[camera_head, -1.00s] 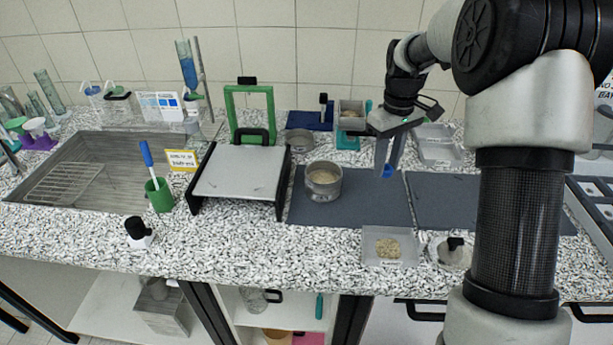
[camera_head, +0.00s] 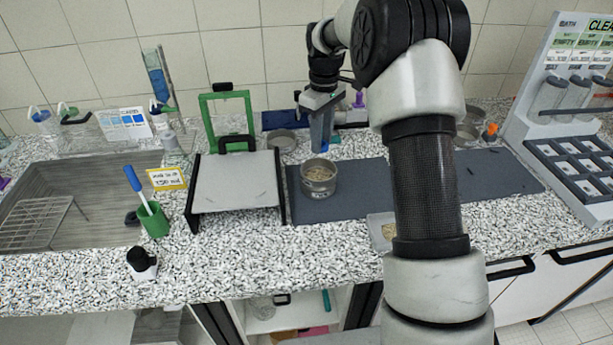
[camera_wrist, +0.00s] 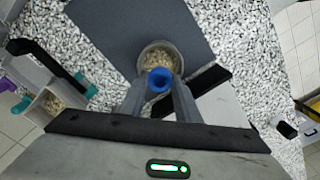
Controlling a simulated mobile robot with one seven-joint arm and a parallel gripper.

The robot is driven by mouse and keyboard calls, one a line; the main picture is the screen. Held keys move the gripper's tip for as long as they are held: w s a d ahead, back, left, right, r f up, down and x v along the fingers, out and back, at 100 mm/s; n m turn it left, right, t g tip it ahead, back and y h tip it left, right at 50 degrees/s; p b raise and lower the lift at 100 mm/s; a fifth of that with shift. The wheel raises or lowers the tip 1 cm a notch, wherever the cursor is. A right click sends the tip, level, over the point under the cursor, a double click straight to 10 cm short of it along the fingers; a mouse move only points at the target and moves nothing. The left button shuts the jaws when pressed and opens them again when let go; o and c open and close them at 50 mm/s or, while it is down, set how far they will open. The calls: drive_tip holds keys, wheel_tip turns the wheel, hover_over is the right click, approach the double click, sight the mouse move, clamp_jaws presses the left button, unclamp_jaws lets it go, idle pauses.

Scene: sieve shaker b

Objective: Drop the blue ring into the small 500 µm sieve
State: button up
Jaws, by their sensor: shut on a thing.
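My gripper (camera_head: 321,148) points down and is shut on the blue ring (camera_wrist: 159,80), which sits between the fingertips in the wrist view. A small round metal sieve (camera_head: 319,187) stands on the dark mat and holds grainy beige material. In the head view my fingertips are just above and behind the sieve. In the wrist view the ring overlaps the near part of the sieve's opening, and the sieve's rim (camera_wrist: 141,55) shows beyond it. No size marking on the sieve is readable.
A white-topped stand (camera_head: 238,185) with a green frame (camera_head: 226,94) is left of the sieve. A shallow round metal pan (camera_head: 282,139) lies behind. The dark mat (camera_head: 357,192) is clear right of the sieve. My arm partly hides a tray of grains (camera_head: 383,222).

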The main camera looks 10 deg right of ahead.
sight(318, 177)
drive_tip(key=shift+w+a, duration=0.1)
drive_tip(key=shift+a, duration=0.05)
drive_tip(key=shift+a+f, duration=0.1)
drive_tip(key=shift+f, duration=0.3)
wheel_tip(318, 177, down, 9)
drive_tip(key=shift+f, duration=0.1)
drive_tip(key=shift+f, duration=0.15)
drive_tip(key=o, duration=1)
